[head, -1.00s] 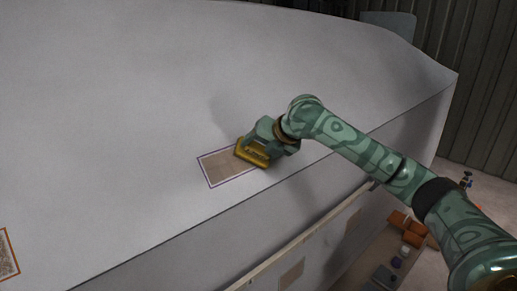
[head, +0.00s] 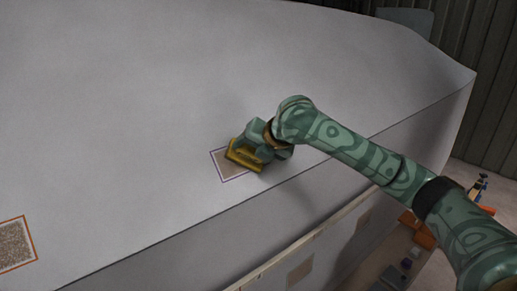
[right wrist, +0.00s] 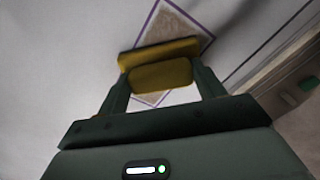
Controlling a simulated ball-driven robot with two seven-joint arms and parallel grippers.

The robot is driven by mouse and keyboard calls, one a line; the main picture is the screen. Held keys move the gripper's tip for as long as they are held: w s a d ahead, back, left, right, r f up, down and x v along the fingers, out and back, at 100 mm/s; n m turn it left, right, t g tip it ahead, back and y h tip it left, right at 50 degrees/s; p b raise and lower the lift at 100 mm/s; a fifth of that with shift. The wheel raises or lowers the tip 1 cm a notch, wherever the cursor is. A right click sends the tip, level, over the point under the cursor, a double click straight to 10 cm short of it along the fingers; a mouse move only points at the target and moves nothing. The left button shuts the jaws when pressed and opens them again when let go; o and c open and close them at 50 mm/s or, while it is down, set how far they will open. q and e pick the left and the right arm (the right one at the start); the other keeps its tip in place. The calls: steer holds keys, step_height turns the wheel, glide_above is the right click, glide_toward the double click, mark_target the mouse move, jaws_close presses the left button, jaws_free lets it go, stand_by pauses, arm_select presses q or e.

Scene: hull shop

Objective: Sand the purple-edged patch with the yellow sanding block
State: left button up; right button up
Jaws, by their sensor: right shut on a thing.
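The purple-edged patch (head: 223,168) is a tan rectangle on the grey hull surface, near its lower edge; it also shows in the right wrist view (right wrist: 172,27). The yellow sanding block (head: 241,157) lies over the patch and hides much of it. In the right wrist view the block (right wrist: 160,65) spans the middle of the patch, with tan showing on both sides. My right gripper (head: 257,145) is shut on the block's handle. Its two fingers flank the handle in the right wrist view. My left gripper is not in view.
An orange-edged speckled patch (head: 15,243) is on the hull at the left. A ledge (head: 300,247) runs below the hull's edge. Orange items (head: 424,236) lie on the lower right. The hull above the purple-edged patch is clear.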

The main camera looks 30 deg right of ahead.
steer(key=shift+s+a, duration=0.2)
steer(key=shift+a, duration=1.2)
steer(key=shift+s+a, duration=0.15)
steer(key=shift+a, duration=1.3)
steer(key=shift+s+a, duration=0.2)
steer(key=shift+a, duration=1.2)
steer(key=shift+w+d, duration=0.35)
steer(key=shift+d, duration=2.2)
steer(key=shift+w+d, duration=0.3)
steer(key=shift+d, duration=2.2)
steer(key=shift+w+d, duration=0.35)
steer(key=shift+d, duration=2.2)
steer(key=shift+s+a, duration=0.35)
steer(key=shift+a, duration=2.15)
steer(key=shift+s+a, duration=0.35)
steer(key=shift+a, duration=2.15)
steer(key=shift+s+a, duration=0.35)
steer(key=shift+a, duration=2.15)
steer(key=shift+o, duration=1.2)
steer(key=shift+c, duration=1.2)
steer(key=shift+r, duration=0.1)
steer(key=shift+s+d+r, duration=0.1)
steer(key=shift+s+r, duration=0.2)
steer(key=shift+s, duration=0.1)
